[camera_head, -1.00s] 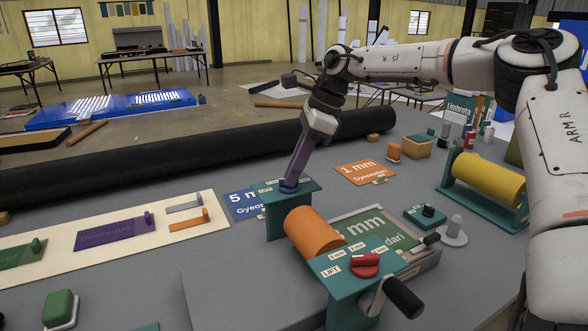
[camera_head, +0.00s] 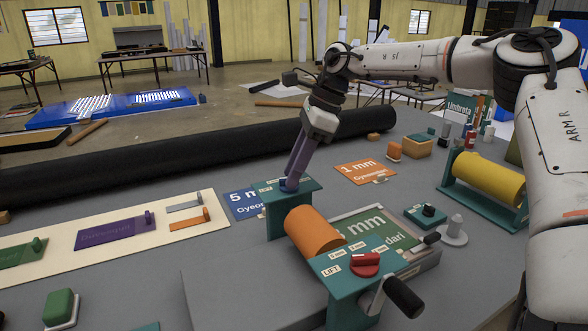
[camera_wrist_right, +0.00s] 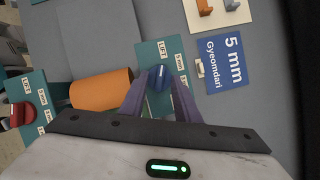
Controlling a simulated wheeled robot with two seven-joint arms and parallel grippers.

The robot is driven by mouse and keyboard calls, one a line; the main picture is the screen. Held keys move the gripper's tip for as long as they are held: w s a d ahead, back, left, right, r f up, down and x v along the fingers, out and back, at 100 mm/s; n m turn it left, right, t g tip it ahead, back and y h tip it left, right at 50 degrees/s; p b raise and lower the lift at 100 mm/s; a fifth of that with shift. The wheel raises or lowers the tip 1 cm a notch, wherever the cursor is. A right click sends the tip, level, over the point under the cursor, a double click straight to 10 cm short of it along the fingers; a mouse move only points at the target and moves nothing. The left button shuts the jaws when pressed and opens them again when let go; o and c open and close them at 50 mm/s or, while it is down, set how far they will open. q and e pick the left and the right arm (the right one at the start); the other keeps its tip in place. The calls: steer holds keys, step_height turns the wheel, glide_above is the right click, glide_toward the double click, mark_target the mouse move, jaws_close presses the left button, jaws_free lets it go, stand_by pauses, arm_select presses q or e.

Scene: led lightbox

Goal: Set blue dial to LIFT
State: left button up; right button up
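The blue dial (camera_head: 284,184) sits on the top plate of the far teal bracket (camera_head: 275,217), with a LIFT label beside it. In the right wrist view the dial (camera_wrist_right: 158,78) stands between the two purple fingers of my right gripper (camera_wrist_right: 161,84). The fingers straddle it and look apart from its sides. In the head view my right gripper (camera_head: 291,183) points down at the dial and partly hides it, with a gap between its fingers. Exactly which label the dial points to is hard to tell. My left gripper is not in view.
An orange roller (camera_head: 314,230) runs from the far bracket to the near teal bracket (camera_head: 352,285), which carries a red dial (camera_head: 365,264) and a black crank handle (camera_head: 404,298). A green 5 mm-style sign plate (camera_head: 378,236) lies right of the roller. A yellow roller (camera_head: 487,179) stands further right.

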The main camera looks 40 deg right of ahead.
steer(key=v, duration=1)
stand_by(0.3)
